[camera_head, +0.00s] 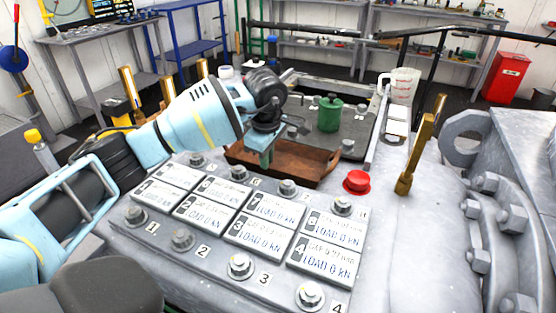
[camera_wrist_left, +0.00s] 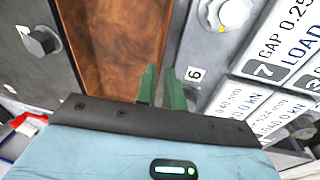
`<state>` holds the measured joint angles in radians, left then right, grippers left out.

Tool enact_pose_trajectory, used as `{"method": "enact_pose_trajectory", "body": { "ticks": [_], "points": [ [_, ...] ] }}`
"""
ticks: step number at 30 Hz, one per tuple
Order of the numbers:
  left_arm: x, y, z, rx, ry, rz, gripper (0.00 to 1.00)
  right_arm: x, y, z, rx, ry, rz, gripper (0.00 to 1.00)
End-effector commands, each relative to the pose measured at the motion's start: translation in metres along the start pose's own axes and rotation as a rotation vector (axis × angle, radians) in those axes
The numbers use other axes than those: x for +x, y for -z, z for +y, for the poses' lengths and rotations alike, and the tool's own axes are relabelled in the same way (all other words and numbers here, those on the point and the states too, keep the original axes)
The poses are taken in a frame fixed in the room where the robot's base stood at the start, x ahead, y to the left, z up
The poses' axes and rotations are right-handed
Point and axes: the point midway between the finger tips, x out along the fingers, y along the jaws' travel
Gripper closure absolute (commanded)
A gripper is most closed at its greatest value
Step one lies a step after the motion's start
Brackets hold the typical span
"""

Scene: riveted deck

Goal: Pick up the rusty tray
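The rusty tray (camera_head: 315,166) is a shallow reddish-brown tray lying behind the numbered panel in the head view. It also fills the upper middle of the left wrist view (camera_wrist_left: 128,45). My left gripper (camera_head: 265,158) points down at the tray's near-left side. In the wrist view its two green fingers (camera_wrist_left: 161,86) stand a small gap apart, at the tray's side wall, which seems to run between them. I cannot tell whether they press on it. The wall's lower part is hidden by the gripper. My right gripper is not in view.
The panel of white load plates (camera_head: 253,232) with bolts lies in front of the tray. A red button (camera_head: 357,182) is at its right. A brass post (camera_head: 415,155) rises further right.

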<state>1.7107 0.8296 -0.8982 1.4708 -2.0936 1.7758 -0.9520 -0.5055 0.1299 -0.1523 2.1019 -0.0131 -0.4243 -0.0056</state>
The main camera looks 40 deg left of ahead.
Motion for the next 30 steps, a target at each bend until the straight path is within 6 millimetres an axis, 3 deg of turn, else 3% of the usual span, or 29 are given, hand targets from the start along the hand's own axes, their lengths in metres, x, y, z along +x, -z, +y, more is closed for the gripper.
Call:
{"method": "enact_pose_trajectory", "body": {
  "ticks": [4, 9, 14, 18, 30],
  "points": [
    [0.025, 0.002, -0.001, -0.002, 0.005, 0.0, 0.9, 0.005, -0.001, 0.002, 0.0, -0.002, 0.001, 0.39],
    [0.039, 0.002, 0.0, 0.0, 0.001, 0.0, 0.9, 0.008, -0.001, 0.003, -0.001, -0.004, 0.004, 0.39],
    [0.038, 0.002, 0.0, 0.0, 0.0, 0.0, 0.9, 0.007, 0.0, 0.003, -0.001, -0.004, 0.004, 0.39],
    [0.038, 0.002, 0.0, 0.0, 0.0, 0.0, 1.0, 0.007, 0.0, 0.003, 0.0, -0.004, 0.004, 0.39],
    [0.038, 0.002, 0.0, 0.002, 0.002, 0.0, 1.0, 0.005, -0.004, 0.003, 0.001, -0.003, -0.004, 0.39]
  ]
}}
